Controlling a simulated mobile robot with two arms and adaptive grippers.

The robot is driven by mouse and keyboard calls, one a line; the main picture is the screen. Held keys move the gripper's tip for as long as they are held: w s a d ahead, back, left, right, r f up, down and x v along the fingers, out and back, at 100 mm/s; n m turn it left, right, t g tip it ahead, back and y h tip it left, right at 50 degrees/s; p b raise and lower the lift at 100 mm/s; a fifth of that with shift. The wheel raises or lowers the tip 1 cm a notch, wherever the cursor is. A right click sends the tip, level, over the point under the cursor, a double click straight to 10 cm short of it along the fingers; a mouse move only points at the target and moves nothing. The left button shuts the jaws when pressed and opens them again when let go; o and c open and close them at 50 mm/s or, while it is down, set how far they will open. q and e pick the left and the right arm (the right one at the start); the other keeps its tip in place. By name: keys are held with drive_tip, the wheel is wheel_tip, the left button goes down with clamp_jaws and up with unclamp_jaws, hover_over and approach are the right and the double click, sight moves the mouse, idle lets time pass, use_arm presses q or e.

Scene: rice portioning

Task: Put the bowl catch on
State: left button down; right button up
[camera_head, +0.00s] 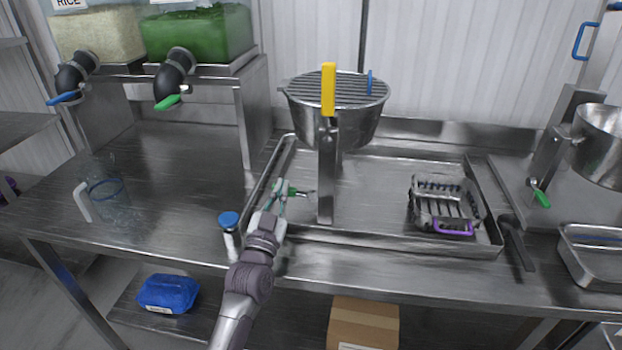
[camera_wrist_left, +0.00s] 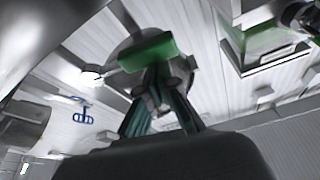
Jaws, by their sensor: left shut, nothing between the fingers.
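The steel bowl (camera_head: 352,125) with a slatted top sits raised on a post (camera_head: 327,175) behind the tray's front edge. A yellow lever (camera_head: 328,90) stands upright at its front. A small green-handled catch (camera_head: 279,186) appears to reach left from the post on a short metal rod. My left gripper (camera_head: 280,200) is shut and empty, its fingertips at or just under the green handle. In the left wrist view a green handle (camera_wrist_left: 147,52) lies across beyond my fingertips (camera_wrist_left: 158,82); whether they touch it, I cannot tell. My right gripper is out of view.
A blue-capped shaker (camera_head: 229,222) stands close left of my left arm. A clear jug (camera_head: 115,205) is further left. A metal basket with a purple handle (camera_head: 453,228) sits in the large tray (camera_head: 400,240). Rice and green dispensers (camera_head: 197,35) are at the back left.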

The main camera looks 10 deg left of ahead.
use_arm(q)
drive_tip(key=shift+a+f, duration=0.15)
drive_tip(key=shift+f, duration=0.25)
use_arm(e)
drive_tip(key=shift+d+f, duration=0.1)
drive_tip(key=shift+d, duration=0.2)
use_arm(q)
drive_tip(key=shift+f, duration=0.3)
wheel_tip(320, 180, up, 4)
drive_tip(key=p, duration=0.3)
drive_tip(key=b+v, duration=0.2)
drive_tip(key=v, duration=0.8)
drive_tip(key=shift+d+r, duration=0.35)
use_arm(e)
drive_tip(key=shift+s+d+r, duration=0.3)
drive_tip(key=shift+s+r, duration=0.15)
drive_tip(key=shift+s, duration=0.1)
